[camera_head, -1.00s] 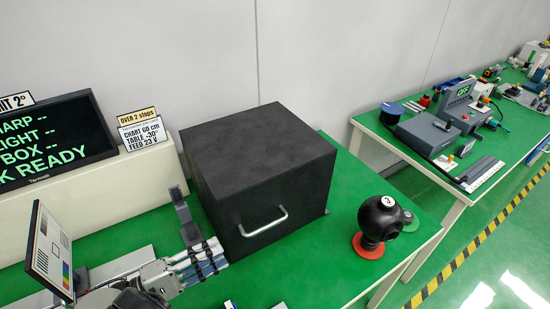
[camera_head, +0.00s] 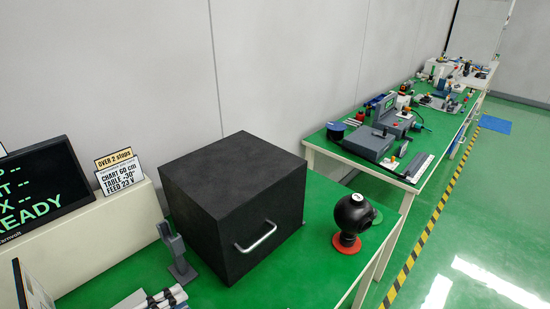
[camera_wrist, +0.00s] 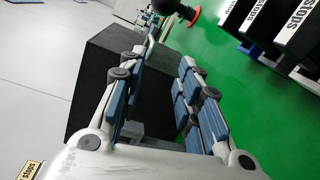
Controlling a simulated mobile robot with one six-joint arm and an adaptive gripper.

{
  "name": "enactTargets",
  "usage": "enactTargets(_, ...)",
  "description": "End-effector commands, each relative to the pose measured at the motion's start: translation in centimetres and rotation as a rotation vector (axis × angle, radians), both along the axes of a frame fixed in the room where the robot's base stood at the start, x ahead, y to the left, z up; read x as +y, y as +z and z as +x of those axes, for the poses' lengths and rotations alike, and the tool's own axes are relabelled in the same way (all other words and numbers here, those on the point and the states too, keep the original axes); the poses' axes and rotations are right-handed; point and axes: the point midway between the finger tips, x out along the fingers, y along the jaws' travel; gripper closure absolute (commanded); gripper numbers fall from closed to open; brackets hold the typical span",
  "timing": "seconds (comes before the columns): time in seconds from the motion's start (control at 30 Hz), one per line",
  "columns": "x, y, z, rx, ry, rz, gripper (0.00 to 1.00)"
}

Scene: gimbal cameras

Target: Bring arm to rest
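My gripper (camera_wrist: 163,62) shows in the wrist view with its two blue-padded fingers apart and an empty-looking gap between them. In the head view only the tips of my gripper (camera_head: 166,299) show, at the bottom edge, left of and in front of the black box (camera_head: 225,235). The box has a metal handle (camera_head: 255,237) on its front face. It also fills the area beyond my fingers in the wrist view (camera_wrist: 92,72). The rest of my arm is hidden below the head view.
A grey upright bracket (camera_head: 176,252) stands close beside the box and my gripper. A black ball-shaped device (camera_head: 352,214) on a red disc stands right of the box. A screen (camera_head: 40,190) and small sign (camera_head: 120,175) are at left. Green tabletop is free before the box.

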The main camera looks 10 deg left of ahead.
Motion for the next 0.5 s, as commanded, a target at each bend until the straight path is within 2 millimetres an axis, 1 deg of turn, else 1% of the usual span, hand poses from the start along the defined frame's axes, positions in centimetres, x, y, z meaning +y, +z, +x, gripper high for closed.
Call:
enactTargets(0.03,-1.0,0.9,1.1,0.025,-0.033,0.014,0.69)
enactTargets(0.17,-3.7,2.7,3.3,0.102,-0.113,0.055,0.69)
enactTargets(0.27,-6.4,4.3,5.0,0.168,-0.184,0.101,0.69)
enactTargets(0.37,-10.2,6.2,6.7,0.247,-0.269,0.17,0.69)
enactTargets(0.4,-12.0,7.1,7.3,0.284,-0.308,0.205,0.69)
enactTargets(0.47,-15.1,8.3,8.0,0.34,-0.367,0.27,0.69)
enactTargets(0.5,-17.1,9.2,8.3,0.375,-0.406,0.318,0.69)
